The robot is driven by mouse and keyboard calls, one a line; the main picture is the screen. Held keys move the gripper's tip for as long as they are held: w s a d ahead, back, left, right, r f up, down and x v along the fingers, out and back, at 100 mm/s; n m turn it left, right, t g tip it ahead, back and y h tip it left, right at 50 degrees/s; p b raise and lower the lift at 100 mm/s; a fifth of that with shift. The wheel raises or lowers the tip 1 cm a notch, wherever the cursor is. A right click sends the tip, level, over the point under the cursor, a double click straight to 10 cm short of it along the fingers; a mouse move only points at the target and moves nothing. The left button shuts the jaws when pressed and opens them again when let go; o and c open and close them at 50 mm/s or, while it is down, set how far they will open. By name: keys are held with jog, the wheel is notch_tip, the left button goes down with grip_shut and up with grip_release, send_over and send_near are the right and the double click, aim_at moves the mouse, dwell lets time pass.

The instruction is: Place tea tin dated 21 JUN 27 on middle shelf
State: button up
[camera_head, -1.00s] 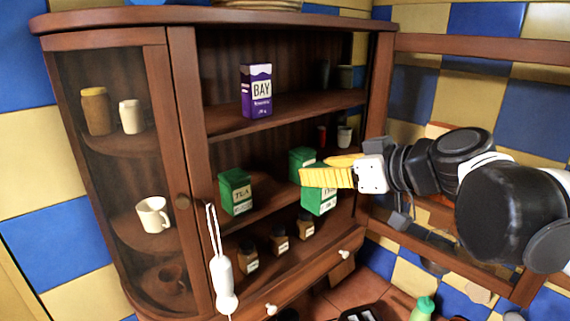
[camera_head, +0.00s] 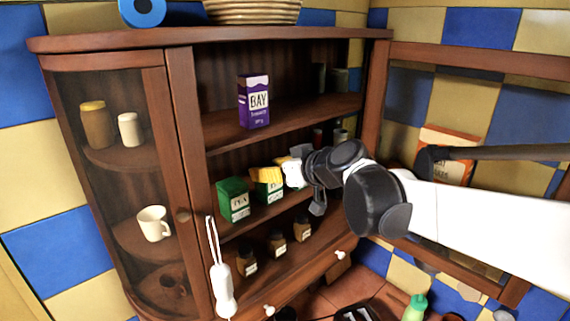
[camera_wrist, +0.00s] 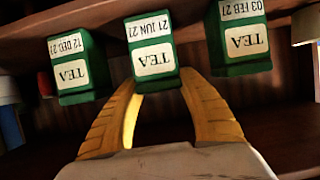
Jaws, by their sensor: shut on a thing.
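A green tea tin (camera_wrist: 153,45) is between my yellow gripper fingers (camera_wrist: 158,88) in the wrist view. Its date label reads 21 JUN, with the last digit hard to read. My gripper (camera_head: 264,175) is shut on this tin (camera_head: 270,195) in the head view, at the cabinet's middle shelf (camera_head: 230,231). I cannot tell whether its base touches the shelf. A second green tin (camera_head: 233,203) stands just left of it. In the wrist view, a tin marked 12 DEC (camera_wrist: 77,68) is on the left and one marked 03 FEB (camera_wrist: 243,40) on the right.
A purple BAY box (camera_head: 254,103) stands on the shelf above. Several small brown jars (camera_head: 277,243) stand on the shelf below. A glass side case (camera_head: 120,190) with a white mug (camera_head: 153,224) is left. A white hanging object (camera_head: 222,285) is in front.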

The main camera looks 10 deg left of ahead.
jog(key=shift+f, duration=0.2)
jog(key=o, duration=1.2)
jog(key=shift+s+d+r, duration=0.2)
jog(key=shift+d+r, duration=0.05)
jog(key=shift+r, duration=0.1)
jog(key=b+v, duration=0.2)
jog(key=v, duration=1)
jog(key=s+d+f+m+h, duration=0.3)
jog(key=s+d+f, duration=0.3)
jog(key=d+f, duration=0.1)
jog(key=s+d+f+m+g+h, duration=0.1)
jog(key=s+d+f+m+h, duration=0.2)
jog(key=s+d+f, duration=0.4)
jog(key=s+d+f+m+g+h, duration=0.1)
jog(key=s+d+f+m+h, duration=0.2)
jog(key=s+d+f, duration=0.3)
jog(key=shift+s+d+f+m+h, duration=0.15)
jog(key=shift+d+f+h, duration=0.1)
jog(key=shift+d+f, duration=0.15)
jog(key=shift+d+f+m+h, duration=0.15)
jog(key=shift+d+f+h, duration=0.1)
jog(key=shift+d, duration=0.3)
